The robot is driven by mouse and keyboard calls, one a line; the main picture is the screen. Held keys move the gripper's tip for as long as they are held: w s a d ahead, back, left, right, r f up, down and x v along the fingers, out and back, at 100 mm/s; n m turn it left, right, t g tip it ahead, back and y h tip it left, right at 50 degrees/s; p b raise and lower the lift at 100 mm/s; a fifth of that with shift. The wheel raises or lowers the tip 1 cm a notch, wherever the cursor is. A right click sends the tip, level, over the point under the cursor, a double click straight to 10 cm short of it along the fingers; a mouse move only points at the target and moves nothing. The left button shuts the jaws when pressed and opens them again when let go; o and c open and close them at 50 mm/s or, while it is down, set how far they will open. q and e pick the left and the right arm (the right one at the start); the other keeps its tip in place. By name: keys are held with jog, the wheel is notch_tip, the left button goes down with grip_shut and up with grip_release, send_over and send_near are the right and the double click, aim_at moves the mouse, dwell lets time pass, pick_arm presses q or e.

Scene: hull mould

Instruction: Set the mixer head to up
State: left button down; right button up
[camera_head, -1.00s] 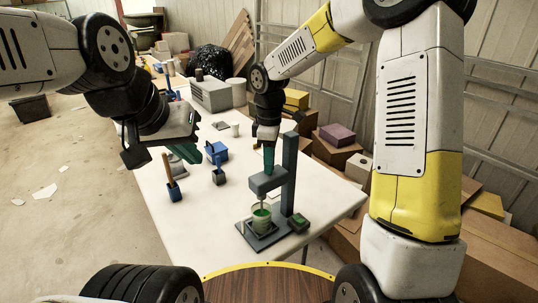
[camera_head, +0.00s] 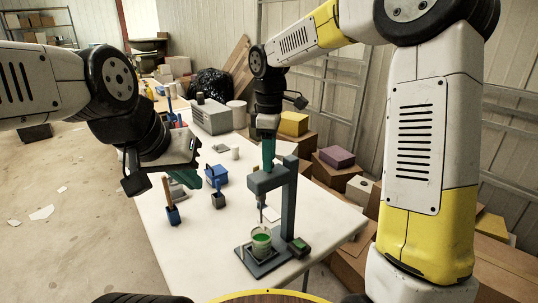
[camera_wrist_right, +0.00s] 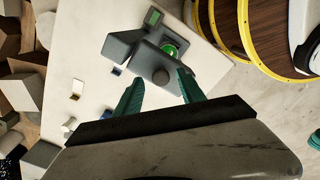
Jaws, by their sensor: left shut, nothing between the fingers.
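The grey mixer stands near the table's front end. Its head (camera_head: 268,179) sits high on the column (camera_head: 289,200), and a thin stirrer hangs above a cup of green stuff (camera_head: 261,241) on the base. The mixer head also shows in the right wrist view, with a round knob (camera_wrist_right: 161,77). My right gripper (camera_head: 268,164) points down just above the head. Its teal fingers (camera_wrist_right: 160,75) are apart on either side of the knob, with visible gaps. My left gripper (camera_head: 217,178) is shut and empty, left of the mixer above the table.
A small control box with a green top (camera_head: 298,247) stands beside the mixer base. A blue bin (camera_head: 215,175), a small dark block (camera_head: 218,200) and a holder with a wooden handle (camera_head: 172,213) stand to the left. Cardboard boxes (camera_head: 335,175) lie beyond the table's right edge.

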notch_tip(320, 180, up, 6)
jog(key=shift+r, duration=0.85)
jog(key=shift+s, duration=0.1)
jog(key=s+d+m+t+y, duration=0.1)
jog(key=s+d+m+t, duration=0.2)
jog(key=s+d+m, duration=0.3)
jog(key=s+d+f+m+t+y, duration=0.1)
jog(key=s+d+m+t, duration=0.2)
jog(key=s+d+m, duration=0.4)
jog(key=s+m, duration=0.2)
jog(key=s, duration=0.5)
jog(key=shift+d+f+m, duration=0.3)
dwell(0.6)
